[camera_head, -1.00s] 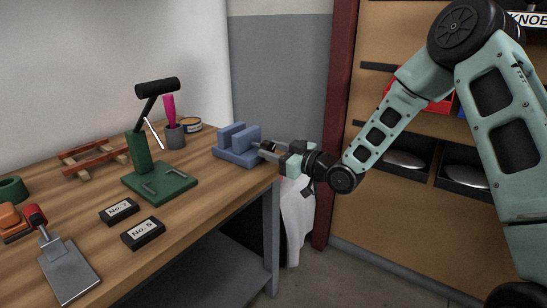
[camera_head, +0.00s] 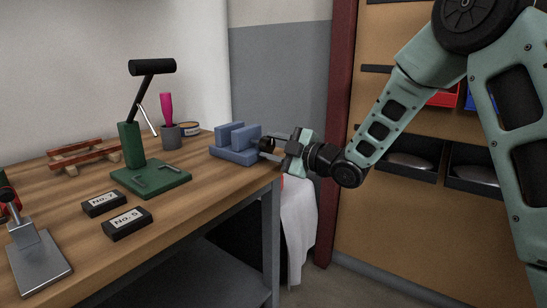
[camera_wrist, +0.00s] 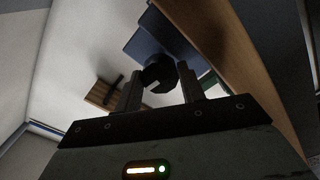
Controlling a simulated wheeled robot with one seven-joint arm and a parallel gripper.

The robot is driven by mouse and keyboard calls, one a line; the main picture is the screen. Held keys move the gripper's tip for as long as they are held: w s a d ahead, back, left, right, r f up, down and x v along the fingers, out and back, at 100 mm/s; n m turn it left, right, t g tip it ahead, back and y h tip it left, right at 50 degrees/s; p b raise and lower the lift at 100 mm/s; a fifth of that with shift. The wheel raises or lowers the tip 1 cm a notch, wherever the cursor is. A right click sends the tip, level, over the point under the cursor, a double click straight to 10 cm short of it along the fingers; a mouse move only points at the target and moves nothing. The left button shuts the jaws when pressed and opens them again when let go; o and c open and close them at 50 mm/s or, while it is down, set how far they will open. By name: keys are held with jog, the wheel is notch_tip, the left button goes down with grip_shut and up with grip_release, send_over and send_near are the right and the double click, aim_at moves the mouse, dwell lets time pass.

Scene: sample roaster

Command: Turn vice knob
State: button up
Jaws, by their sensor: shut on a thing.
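The blue vice (camera_head: 236,144) sits at the right end of the wooden workbench, its two upright jaws standing with a gap between them. Its dark round knob (camera_head: 266,145) sticks out on the right side, past the bench end. My gripper (camera_head: 283,147) reaches in from the right and is shut on the knob. In the wrist view the knob (camera_wrist: 159,73) shows between the two finger tips, with the vice body (camera_wrist: 160,40) behind it. The fingers partly hide the knob's edges.
A green lever press (camera_head: 150,178), two black blocks marked No. 7 (camera_head: 103,203) and No. 5 (camera_head: 127,223), and a grey metal tool (camera_head: 38,262) stand on the workbench (camera_head: 200,205). A white cloth (camera_head: 299,215) hangs below the bench end. Dark bins (camera_head: 408,163) line the right wall.

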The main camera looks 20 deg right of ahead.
jog(key=shift+f+n+b, duration=0.25)
jog(key=shift+n+b, duration=0.25)
jog(key=shift+n, duration=0.1)
jog(key=shift+d+r, duration=0.1)
jog(key=o, duration=1)
jog(key=shift+c, duration=0.2)
jog(key=shift+r, duration=0.1)
jog(key=p+v, duration=0.3)
jog(key=v, duration=1.4)
jog(key=shift+s, duration=0.15)
jog(key=shift+d, duration=0.1)
